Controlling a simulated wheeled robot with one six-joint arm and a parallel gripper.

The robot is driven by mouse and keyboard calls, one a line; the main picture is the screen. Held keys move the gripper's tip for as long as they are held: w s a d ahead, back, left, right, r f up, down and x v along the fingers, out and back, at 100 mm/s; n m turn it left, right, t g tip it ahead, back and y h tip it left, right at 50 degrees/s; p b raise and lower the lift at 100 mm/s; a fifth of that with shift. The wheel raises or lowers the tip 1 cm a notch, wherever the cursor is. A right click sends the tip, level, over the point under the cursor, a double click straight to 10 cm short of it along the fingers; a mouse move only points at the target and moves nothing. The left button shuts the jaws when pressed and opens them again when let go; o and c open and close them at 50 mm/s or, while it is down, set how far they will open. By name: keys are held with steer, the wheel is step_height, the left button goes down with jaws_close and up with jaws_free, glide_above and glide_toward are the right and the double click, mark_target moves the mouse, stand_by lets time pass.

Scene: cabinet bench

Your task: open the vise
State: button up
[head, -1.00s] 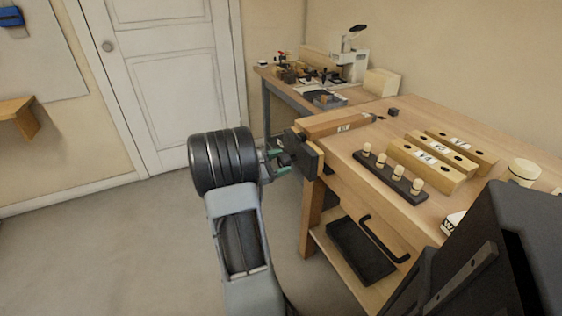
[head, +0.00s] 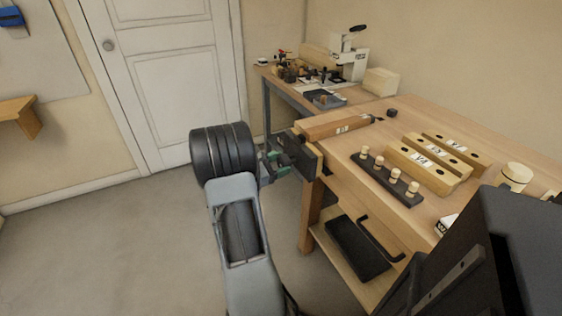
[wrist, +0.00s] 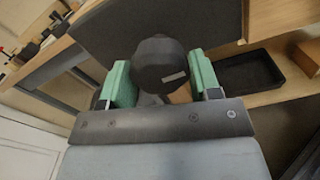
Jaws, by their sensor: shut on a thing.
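The vise (head: 306,160) sits at the near left end of the workbench, with a dark front jaw plate. In the wrist view the plate (wrist: 215,22) fills the area ahead of my gripper. A dark round knob or handle hub (wrist: 158,62) stands out in front of it. My gripper (head: 275,160) has green fingers on both sides of this knob and is shut on it; the fingers also show in the wrist view (wrist: 160,78). Any gap between the vise jaws is hidden or too small to tell.
The workbench top (head: 405,125) holds a dark rack with several pegs (head: 388,180), labelled wooden blocks (head: 430,163) and a wooden bar (head: 338,124). A black tray (head: 357,250) lies on the lower shelf. A second table with a machine (head: 345,65) stands behind. The floor at left is clear.

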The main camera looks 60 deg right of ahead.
steer(key=shift+w+r+n+p, duration=0.15)
steer(key=shift+r+n+p, duration=0.1)
steer(key=shift+n+p, duration=0.55)
steer(key=shift+r+n+p, duration=0.15)
steer(key=shift+n+p, duration=0.75)
steer(key=shift+p, duration=0.65)
steer(key=shift+n+p, duration=0.7)
steer(key=shift+p, duration=0.1)
steer(key=shift+n+p, duration=0.6)
steer(key=shift+p, duration=0.35)
steer(key=shift+n+p, duration=1)
steer(key=shift+p, duration=0.1)
steer(key=shift+n+p, duration=0.3)
steer(key=shift+p, duration=0.1)
steer(key=shift+n+p, duration=0.8)
steer(key=shift+p, duration=0.1)
steer(key=shift+w+n+p, duration=0.1)
steer(key=shift+n+p, duration=0.2)
steer(key=shift+n, duration=0.3)
